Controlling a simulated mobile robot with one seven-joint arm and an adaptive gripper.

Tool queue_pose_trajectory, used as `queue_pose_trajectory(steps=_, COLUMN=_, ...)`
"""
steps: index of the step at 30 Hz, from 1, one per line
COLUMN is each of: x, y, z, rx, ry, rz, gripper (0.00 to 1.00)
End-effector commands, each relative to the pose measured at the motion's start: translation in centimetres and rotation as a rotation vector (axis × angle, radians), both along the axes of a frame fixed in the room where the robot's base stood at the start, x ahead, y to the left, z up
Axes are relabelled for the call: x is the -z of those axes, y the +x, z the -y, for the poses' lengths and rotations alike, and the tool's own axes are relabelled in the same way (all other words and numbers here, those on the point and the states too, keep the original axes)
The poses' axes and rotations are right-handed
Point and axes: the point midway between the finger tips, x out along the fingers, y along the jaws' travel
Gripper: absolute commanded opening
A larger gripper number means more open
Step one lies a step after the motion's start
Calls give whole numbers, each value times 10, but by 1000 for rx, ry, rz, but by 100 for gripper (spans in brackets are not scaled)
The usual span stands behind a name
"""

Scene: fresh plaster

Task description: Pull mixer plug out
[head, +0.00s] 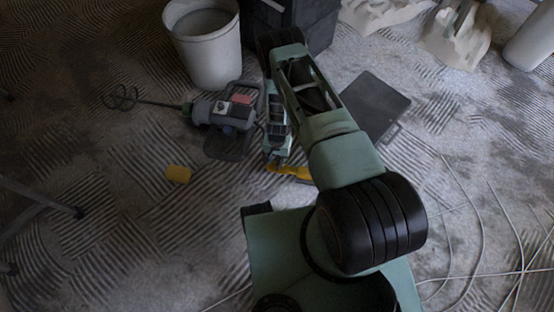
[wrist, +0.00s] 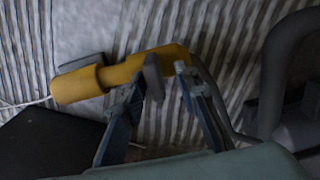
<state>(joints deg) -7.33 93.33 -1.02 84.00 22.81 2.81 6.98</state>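The yellow plug connection (head: 292,172) lies on the ridged floor just below my gripper (head: 277,158) in the head view. In the wrist view it is a yellow body of two joined parts: the socket side (wrist: 78,86) at left with a thin white cable, and the plug side (wrist: 168,58) at right with a grey cable. My gripper (wrist: 168,72) is over the plug side. Its fingertips stand apart, with yellow showing between them; I see no clear clamping. The fingers hide part of the plug. The grey mixer (head: 232,112) lies left of the gripper.
A white bucket (head: 212,62) and dark crates (head: 318,25) stand behind. A dark flat panel (head: 376,104) lies right of my arm. Pale cables (head: 482,235) loop over the floor at right. A dark tube (wrist: 275,80) rises right of the plug.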

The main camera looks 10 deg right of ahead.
Motion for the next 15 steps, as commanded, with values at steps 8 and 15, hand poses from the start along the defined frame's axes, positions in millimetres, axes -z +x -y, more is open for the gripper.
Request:
queue_pose_trajectory(steps=8, x=-23, y=1, z=0, rx=1, ry=0, rz=1, gripper=29)
queue_pose_trajectory(steps=15, x=-64, y=2, z=0, rx=0, ry=0, rz=2, gripper=29)
